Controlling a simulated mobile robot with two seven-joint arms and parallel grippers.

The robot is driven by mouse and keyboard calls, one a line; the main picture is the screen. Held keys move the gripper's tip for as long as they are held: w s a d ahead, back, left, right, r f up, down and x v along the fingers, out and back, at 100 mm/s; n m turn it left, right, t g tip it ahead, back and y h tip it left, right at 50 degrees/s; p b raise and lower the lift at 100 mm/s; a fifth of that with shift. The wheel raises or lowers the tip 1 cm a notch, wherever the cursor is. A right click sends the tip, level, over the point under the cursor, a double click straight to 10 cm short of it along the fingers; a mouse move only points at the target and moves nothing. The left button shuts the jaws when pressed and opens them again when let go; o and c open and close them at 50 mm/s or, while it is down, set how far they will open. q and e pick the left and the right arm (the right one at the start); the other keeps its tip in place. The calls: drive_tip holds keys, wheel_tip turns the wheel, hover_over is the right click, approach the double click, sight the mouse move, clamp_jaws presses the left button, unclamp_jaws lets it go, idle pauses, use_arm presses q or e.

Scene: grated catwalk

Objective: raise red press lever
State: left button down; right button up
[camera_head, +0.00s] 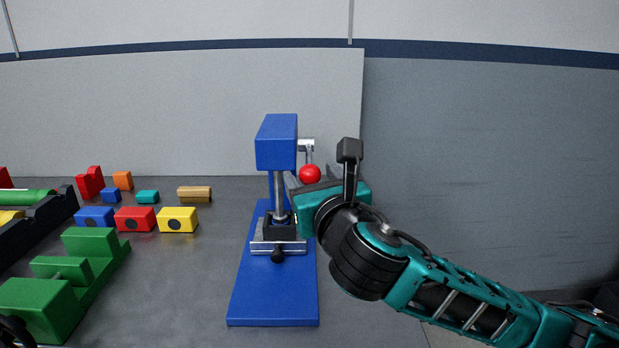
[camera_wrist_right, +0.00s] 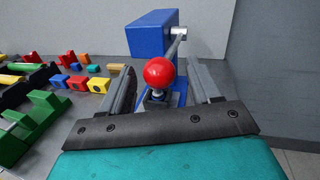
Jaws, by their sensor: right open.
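The blue press (camera_head: 277,142) stands on a blue base plate (camera_head: 272,300) in the middle of the table. Its grey lever (camera_head: 308,154) comes from a hub on the right side of the head and ends in a red ball knob (camera_head: 310,174), hanging low. My right gripper (camera_head: 308,180) is open at the knob. In the right wrist view the red knob (camera_wrist_right: 159,71) sits between the two open fingers, with visible gaps on both sides. The lever (camera_wrist_right: 174,48) runs up from it to the press head (camera_wrist_right: 150,33).
Yellow (camera_head: 177,220), red (camera_head: 135,219) and blue (camera_head: 95,217) blocks sit left of the press, with smaller blocks behind. A green stepped fixture (camera_head: 90,242) stands at the near left. A pale panel (camera_head: 180,115) rises behind. Table between blocks and press is clear.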

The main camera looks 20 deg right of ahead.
drive_tip(key=shift+w, duration=1)
clamp_jaws()
